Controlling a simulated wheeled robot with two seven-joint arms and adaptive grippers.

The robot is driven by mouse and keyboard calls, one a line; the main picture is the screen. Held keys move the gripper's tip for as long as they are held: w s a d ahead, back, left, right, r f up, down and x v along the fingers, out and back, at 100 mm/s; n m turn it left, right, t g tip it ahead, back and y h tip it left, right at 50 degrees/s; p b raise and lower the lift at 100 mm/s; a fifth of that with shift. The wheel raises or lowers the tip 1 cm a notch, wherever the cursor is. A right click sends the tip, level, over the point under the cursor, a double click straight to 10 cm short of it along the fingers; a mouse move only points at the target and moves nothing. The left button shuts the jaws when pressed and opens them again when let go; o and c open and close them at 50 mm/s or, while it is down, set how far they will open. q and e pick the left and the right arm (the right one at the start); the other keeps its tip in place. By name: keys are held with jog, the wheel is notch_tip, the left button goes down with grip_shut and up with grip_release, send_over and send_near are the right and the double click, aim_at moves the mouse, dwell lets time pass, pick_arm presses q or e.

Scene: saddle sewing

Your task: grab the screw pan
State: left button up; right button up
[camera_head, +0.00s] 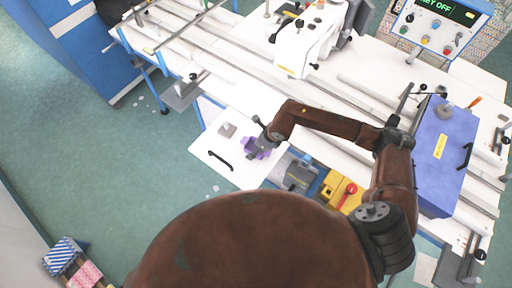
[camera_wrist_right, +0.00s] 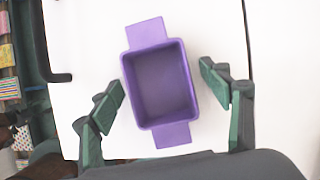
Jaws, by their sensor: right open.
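The screw pan is a small purple open box (camera_wrist_right: 160,85) with a flat tab at each end. In the right wrist view it lies slightly turned on a white surface and looks empty. My right gripper (camera_wrist_right: 165,100) is open, with one green-padded finger left of the pan and one right of it, apart from its sides. In the head view the purple pan (camera_head: 250,151) is partly hidden by my right gripper (camera_head: 262,136), which is above it. My left gripper does not show.
The white panel (camera_head: 215,145) under the pan has a black handle (camera_head: 220,161) and a small grey block (camera_head: 227,130). A grey device (camera_head: 299,172) and a yellow box with a red knob (camera_head: 340,190) stand right of it. A blue box (camera_head: 440,150) stands farther right.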

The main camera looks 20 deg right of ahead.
jog(key=shift+c, duration=0.3)
jog(key=c, duration=1.2)
jog(key=shift+r, duration=0.1)
